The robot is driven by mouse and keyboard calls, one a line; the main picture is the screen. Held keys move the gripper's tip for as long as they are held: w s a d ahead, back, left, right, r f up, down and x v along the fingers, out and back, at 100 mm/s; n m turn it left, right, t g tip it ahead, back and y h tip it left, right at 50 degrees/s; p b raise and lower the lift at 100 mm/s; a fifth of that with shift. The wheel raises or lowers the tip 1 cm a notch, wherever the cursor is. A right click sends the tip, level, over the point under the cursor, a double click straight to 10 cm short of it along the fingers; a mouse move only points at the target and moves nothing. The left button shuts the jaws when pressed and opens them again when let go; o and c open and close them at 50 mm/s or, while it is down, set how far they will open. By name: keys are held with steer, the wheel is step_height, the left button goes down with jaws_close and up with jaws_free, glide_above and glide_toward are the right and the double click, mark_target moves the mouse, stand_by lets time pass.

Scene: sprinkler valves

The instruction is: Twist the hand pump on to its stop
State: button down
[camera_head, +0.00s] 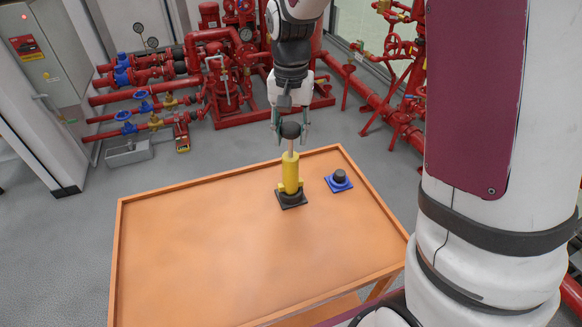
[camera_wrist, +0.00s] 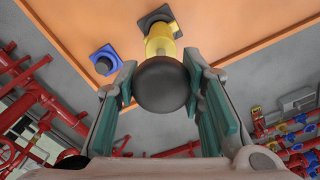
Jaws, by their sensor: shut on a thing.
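The hand pump (camera_head: 291,174) stands upright on the orange table. It has a yellow body on a black square base, a thin light rod and a dark round knob (camera_head: 291,130) on top. My gripper (camera_head: 290,128) is above the pump with its fingers on either side of the knob, shut on it. In the wrist view the dark knob (camera_wrist: 162,84) sits between the green finger pads and hides most of the rod. The yellow body (camera_wrist: 162,42) shows behind it.
A blue square plate with a dark round knob (camera_head: 339,180) is on the table, right of the pump. The orange table (camera_head: 200,250) has a raised rim and is otherwise bare. Red pipes and valves (camera_head: 220,90) stand on the floor behind; a grey cabinet (camera_head: 40,60) is at left.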

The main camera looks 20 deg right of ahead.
steer(key=c, duration=1.8)
jaws_free()
jaws_close()
steer(key=shift+r+p, duration=1.25)
steer(key=shift+r, duration=0.8)
